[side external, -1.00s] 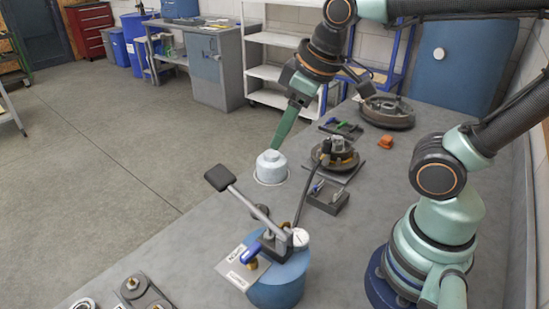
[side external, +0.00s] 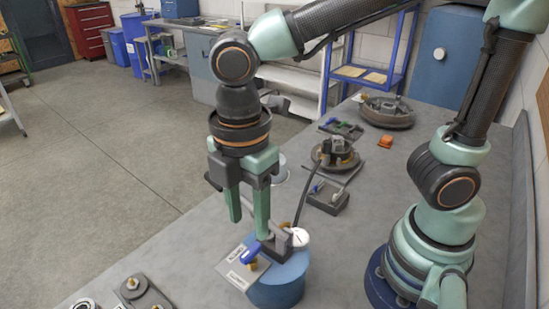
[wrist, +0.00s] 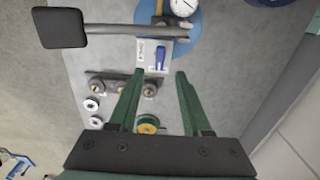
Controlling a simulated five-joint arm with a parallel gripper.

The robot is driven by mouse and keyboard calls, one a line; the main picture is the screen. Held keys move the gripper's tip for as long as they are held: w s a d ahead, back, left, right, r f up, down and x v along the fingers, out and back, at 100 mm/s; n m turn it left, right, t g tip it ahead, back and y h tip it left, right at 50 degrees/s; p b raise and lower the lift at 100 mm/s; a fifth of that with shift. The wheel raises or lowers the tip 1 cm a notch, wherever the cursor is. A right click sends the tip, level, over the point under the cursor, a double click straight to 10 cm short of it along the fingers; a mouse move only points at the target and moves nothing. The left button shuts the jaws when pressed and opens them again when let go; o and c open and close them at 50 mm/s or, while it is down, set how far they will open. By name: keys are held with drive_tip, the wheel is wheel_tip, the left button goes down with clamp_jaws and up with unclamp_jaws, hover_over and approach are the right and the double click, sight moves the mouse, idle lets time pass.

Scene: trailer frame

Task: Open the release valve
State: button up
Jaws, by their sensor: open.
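The release valve, a blue lever handle (side external: 250,252) on a brass body, sits on a labelled metal plate (side external: 232,272) at the side of a blue pump cylinder (side external: 275,292). In the wrist view the blue handle (wrist: 160,55) lies just beyond my fingertips, roughly between them in line. My gripper (side external: 249,228) is open and empty, pointing down above the valve; its fingers (wrist: 160,73) are apart. I cannot tell whether a finger touches anything. The pump lever (wrist: 150,30) with its black pad (wrist: 60,27) crosses beyond the valve; in the side view my gripper hides most of it.
A white gauge (side external: 299,237) and a black hose (side external: 303,200) stand beside the valve on the pump. A grey fixture (side external: 141,292) sits at the bench's front. Brake parts (side external: 337,156), an orange piece (side external: 385,141) and a round drum (side external: 387,112) lie farther back.

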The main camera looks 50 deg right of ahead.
sight(251, 250)
drive_tip(key=shift+f, duration=3.15)
clamp_jaws()
